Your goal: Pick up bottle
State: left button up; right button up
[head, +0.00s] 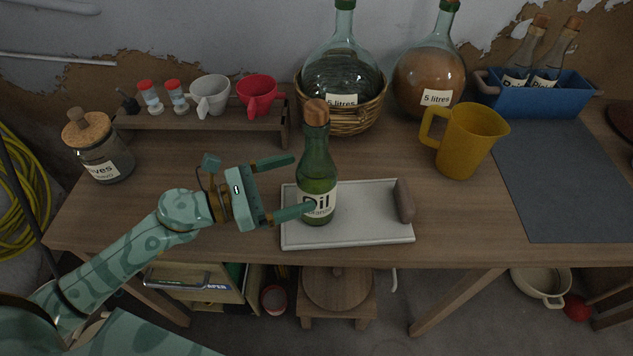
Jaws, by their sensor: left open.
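A green glass bottle (317,165) with a cork stopper and a white label reading "Oil" stands upright on a pale tray (362,222) near the table's front edge. My left gripper (302,184) is open just left of the bottle, its fingers pointing right towards it. The near finger overlaps the bottle's label in the head view; I cannot tell whether it touches. The far finger ends left of the bottle's neck. Nothing is held between the fingers. My right gripper is not in view.
The tray has a brown handle (404,201) at its right end. A yellow jug (467,142) stands right, beside a dark mat (565,185). A wicker basket (343,116) with a demijohn stands behind the bottle. A corked jar (103,150) stands left. Clear wood lies between tray and jug.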

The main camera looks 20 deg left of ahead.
aim_at(317, 173)
pick_arm(q)
jog(key=x, duration=0.2)
jog(key=r+p+x, duration=0.1)
jog(key=x, duration=0.1)
jog(key=shift+w+d, duration=0.15)
jog(key=shift+d, duration=0.2)
jog(key=shift+w+d+f, duration=0.1)
jog(key=shift+w+d, duration=0.05)
jog(key=shift+d, duration=0.15)
jog(key=c, duration=1.6)
